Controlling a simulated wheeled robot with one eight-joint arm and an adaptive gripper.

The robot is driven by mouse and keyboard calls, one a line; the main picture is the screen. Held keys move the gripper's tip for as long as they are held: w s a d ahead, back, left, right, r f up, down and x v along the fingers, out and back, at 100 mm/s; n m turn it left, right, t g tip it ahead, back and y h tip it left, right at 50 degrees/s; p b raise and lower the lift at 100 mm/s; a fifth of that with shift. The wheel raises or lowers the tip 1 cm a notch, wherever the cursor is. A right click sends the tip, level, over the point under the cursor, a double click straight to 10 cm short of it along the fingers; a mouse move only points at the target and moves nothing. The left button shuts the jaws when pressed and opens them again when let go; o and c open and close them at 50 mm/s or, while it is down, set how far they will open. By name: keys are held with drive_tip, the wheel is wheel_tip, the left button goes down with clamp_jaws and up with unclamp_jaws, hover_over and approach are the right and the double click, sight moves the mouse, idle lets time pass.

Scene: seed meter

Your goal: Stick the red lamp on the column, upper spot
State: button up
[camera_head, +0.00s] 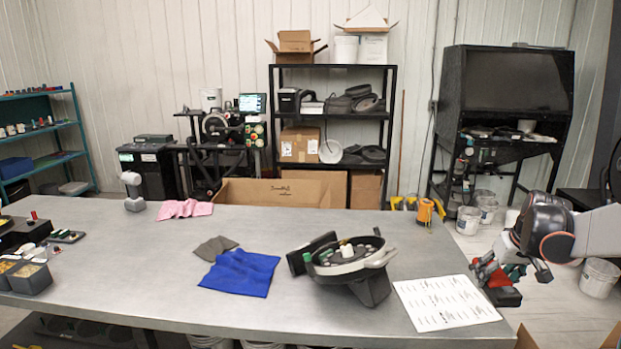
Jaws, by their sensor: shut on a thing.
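My gripper (507,283) is at the right, past the table's right end, beyond the printed white sheet. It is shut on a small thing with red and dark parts. I cannot tell from this view whether that thing is the red lamp. A small red knob-like thing (33,215) stands at the far left of the table. The seed meter (345,258), a dark round housing with a pale rim and a short white post, sits tilted on a dark stand. I cannot make out which thing is the column or its upper spot.
The grey metal table (150,260) holds a blue cloth (240,272), pink cloth (185,209), white sheet (445,302) and grey bins (28,276). An orange tool (425,212) lies at the back right edge. The table's left middle is clear.

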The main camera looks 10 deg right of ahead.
drive_tip(key=a+f+n, duration=0.1)
drive_tip(key=a+f, duration=0.5)
drive_tip(key=a, duration=0.7)
drive_tip(key=w+a+f+n, duration=0.1)
drive_tip(key=a+f, duration=0.5)
drive_tip(key=a, duration=0.8)
drive_tip(key=a+f+n+y+b, duration=0.1)
drive_tip(key=a+f, duration=0.5)
drive_tip(key=a, duration=0.7)
drive_tip(key=shift+w+a, duration=0.15)
drive_tip(key=shift+w, duration=0.15)
